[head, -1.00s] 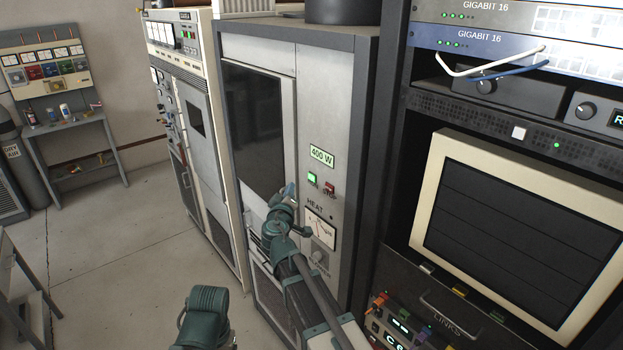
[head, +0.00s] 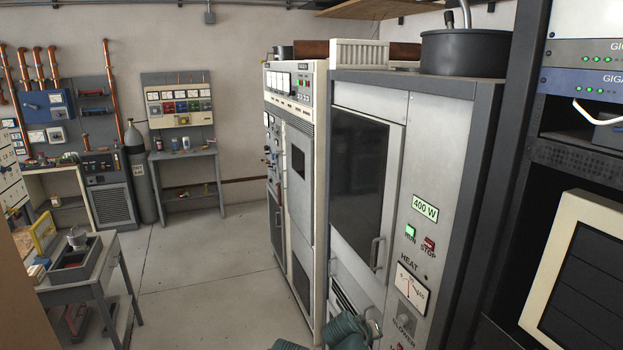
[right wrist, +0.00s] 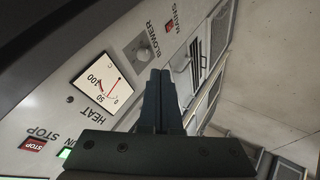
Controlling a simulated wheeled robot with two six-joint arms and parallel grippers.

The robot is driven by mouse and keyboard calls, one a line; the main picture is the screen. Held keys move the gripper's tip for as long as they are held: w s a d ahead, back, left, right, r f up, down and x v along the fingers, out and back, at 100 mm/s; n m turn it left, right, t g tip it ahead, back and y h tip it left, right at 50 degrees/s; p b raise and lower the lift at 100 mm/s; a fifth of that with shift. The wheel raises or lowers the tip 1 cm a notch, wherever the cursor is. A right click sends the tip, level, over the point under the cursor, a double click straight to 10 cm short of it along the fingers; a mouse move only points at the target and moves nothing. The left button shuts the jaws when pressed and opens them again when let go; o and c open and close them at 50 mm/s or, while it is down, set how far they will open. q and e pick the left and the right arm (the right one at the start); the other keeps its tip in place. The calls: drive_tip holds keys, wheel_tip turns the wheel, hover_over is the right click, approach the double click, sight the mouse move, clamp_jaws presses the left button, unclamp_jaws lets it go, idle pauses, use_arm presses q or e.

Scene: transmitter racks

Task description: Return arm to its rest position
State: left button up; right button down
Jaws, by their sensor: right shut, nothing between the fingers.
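My right gripper (right wrist: 160,74) is shut and empty in the right wrist view. It is in front of the 400 W cabinet's control panel, beside the HEAT meter (right wrist: 99,85) and the BLOWER knob (right wrist: 143,52). I cannot tell how far it is from the panel. In the head view, teal arm links of mine show at the bottom edge, below the grey cabinet (head: 432,150). The HEAT meter is there too (head: 410,289), with the lit green RUN button (head: 410,232) and the red STOP button (head: 429,244) above it. My left gripper is out of view.
The cabinet door handle (head: 376,253) sticks out left of the panel. A cream monitor (head: 557,270) stands at the right. A cream cabinet (head: 300,200) stands beyond. The floor (head: 205,280) on the left is clear up to a small table (head: 95,275).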

use_arm(q)
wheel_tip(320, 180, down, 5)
drive_tip(key=b, duration=0.3)
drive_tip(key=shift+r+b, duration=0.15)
drive_tip(key=shift+b, duration=0.15)
use_arm(e)
drive_tip(key=s+a+f+g+y, duration=0.1)
drive_tip(key=s+a+f+g, duration=0.1)
drive_tip(key=s, duration=0.4)
drive_tip(key=s+a+f+n+g+y, duration=0.1)
drive_tip(key=s+a+f+g+y, duration=0.1)
drive_tip(key=s+a+f, duration=0.3)
drive_tip(key=s+a+f+n+g+y, duration=0.1)
drive_tip(key=s+a+f+g+y, duration=0.1)
drive_tip(key=s, duration=0.6)
wheel_tip(320, 180, down, 2)
drive_tip(key=shift+a+f+g, duration=0.2)
drive_tip(key=shift+a+g, duration=0.5)
drive_tip(key=shift+a, duration=0.35)
drive_tip(key=shift+s, duration=0.1)
